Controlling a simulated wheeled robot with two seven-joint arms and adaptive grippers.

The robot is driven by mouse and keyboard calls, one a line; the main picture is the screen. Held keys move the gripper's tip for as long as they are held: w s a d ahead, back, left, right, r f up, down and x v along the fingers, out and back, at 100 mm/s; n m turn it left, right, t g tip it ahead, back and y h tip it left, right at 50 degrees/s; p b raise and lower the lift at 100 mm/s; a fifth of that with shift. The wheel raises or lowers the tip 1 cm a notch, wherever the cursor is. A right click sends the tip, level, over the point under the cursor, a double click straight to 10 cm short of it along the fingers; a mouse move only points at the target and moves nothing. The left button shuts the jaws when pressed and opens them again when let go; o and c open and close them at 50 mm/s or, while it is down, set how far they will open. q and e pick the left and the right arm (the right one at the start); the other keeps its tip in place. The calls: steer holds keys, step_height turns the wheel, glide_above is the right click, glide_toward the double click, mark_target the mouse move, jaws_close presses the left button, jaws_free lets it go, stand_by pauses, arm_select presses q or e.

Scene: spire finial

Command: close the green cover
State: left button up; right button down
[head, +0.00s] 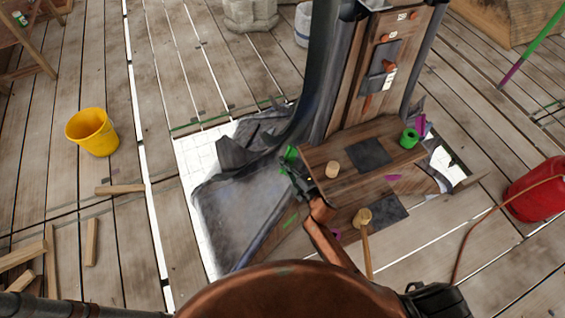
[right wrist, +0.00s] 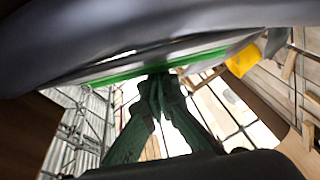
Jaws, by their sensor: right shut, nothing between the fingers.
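My right gripper (head: 289,155) has green fingers and reaches up on a copper-coloured arm to the left edge of the wooden bench. In the right wrist view, the fingers (right wrist: 158,82) come together and are empty. Their tips are at a green strip (right wrist: 130,72) along the edge of a dark, smooth panel; I cannot tell if they touch it. This strip may be part of the green cover, but no clearly green cover shows in the head view. A dark grey curved sheet (head: 311,80) stands just beyond the gripper there. My left gripper is not in view.
The wooden bench (head: 345,185) holds a small green cylinder (head: 410,138) and a wooden peg (head: 332,169). A mallet (head: 363,217) is in front. A yellow bucket (head: 92,132) stands at left, a red container (head: 537,190) at right.

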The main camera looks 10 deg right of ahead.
stand_by(0.5)
steer(key=s+a+r+p, duration=0.45)
steer(key=s+a, duration=0.25)
steer(key=s, duration=0.4)
steer(key=s+d+f+m+h+b, duration=0.2)
steer(key=s+d+h+b, duration=0.15)
steer(key=d, duration=0.45)
arm_select(q)
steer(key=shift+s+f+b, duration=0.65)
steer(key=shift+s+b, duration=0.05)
steer(key=shift+b, duration=0.5)
arm_select(e)
steer(key=d+x, duration=0.2)
steer(key=x, duration=1)
steer(key=shift+w+f, duration=0.2)
steer(key=shift+a+y, duration=0.1)
steer(key=shift+y, duration=0.15)
